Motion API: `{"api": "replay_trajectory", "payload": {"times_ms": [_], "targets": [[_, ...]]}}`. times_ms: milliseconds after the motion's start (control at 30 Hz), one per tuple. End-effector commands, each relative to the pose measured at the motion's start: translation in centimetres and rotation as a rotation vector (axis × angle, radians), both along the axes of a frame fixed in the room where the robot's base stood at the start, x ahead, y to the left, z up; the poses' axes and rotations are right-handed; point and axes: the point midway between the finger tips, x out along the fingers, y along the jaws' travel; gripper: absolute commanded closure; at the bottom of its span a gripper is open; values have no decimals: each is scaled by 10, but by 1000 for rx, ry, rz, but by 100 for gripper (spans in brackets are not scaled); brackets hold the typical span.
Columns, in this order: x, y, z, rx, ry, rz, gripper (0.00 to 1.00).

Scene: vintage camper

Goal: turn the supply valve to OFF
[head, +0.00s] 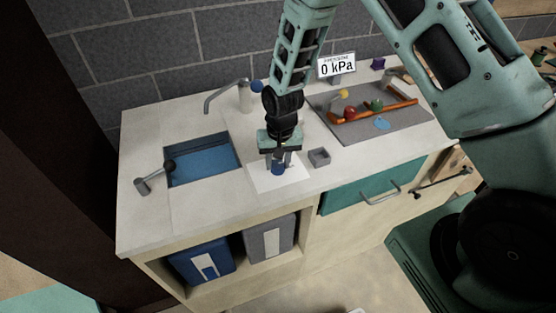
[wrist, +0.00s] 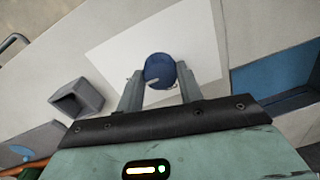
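The grey panel (head: 372,134) at the right of the counter carries an orange pipe (head: 385,115), a red knob (head: 350,113), a green knob (head: 376,105) and a yellow knob (head: 343,94). No label tells me which one is the supply valve, and the knob positions are too small to read. A sign (head: 337,65) behind reads "0 kPa". My gripper (head: 278,166) is away to the left of the panel, over a white sheet (head: 256,181). Its fingers are against both sides of a blue cylinder (wrist: 161,70), apparently holding it. I cannot tell whether the cylinder touches the sheet.
A small grey open box (head: 319,157) stands just right of my gripper. Left are a blue sink (head: 202,161), a faucet (head: 226,93) and a lever with a dark knob (head: 151,181). A purple object (head: 378,63) stands behind the panel. The teal drawer (head: 362,188) is closed.

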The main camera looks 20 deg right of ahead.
Motion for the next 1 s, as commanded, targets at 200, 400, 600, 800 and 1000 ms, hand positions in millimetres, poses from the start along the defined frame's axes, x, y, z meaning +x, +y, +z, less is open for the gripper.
{"api": "replay_trajectory", "payload": {"times_ms": [200,400,600,800,1000], "targets": [[0,0,0,0,0,10,86],[0,0,0,2,-1,71,86],[1,0,-1,1,-2,208,86],[1,0,-1,1,-2,392,86],[2,0,0,1,-1,584,86]]}}
